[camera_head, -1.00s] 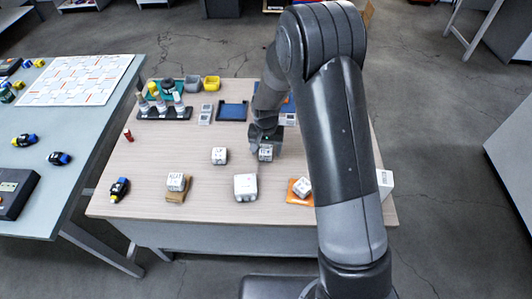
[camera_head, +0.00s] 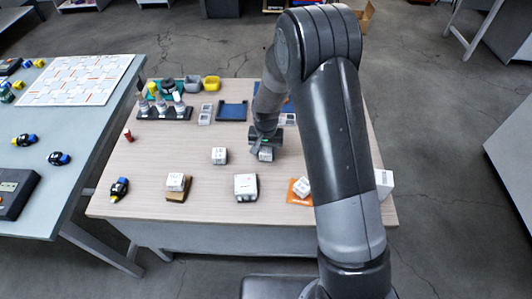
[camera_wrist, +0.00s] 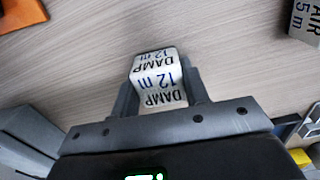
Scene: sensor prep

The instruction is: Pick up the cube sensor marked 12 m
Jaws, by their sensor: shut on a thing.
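My gripper (camera_wrist: 160,100) is shut on a white cube sensor (camera_wrist: 158,80) in the wrist view. The cube's faces read "DAMP 12 m". The fingers press on its left and right sides, and two lettered faces show. In the head view my gripper (camera_head: 265,146) is over the wooden table, right of its middle, with the cube (camera_head: 265,154) just under it. The cube looks very close to the table top; I cannot tell whether it touches.
Another cube (camera_head: 219,155) stands left of my gripper; in the wrist view a cube reading "AIR 5 m" (camera_wrist: 305,22) shows. A bottle rack (camera_head: 165,113) and trays stand behind.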

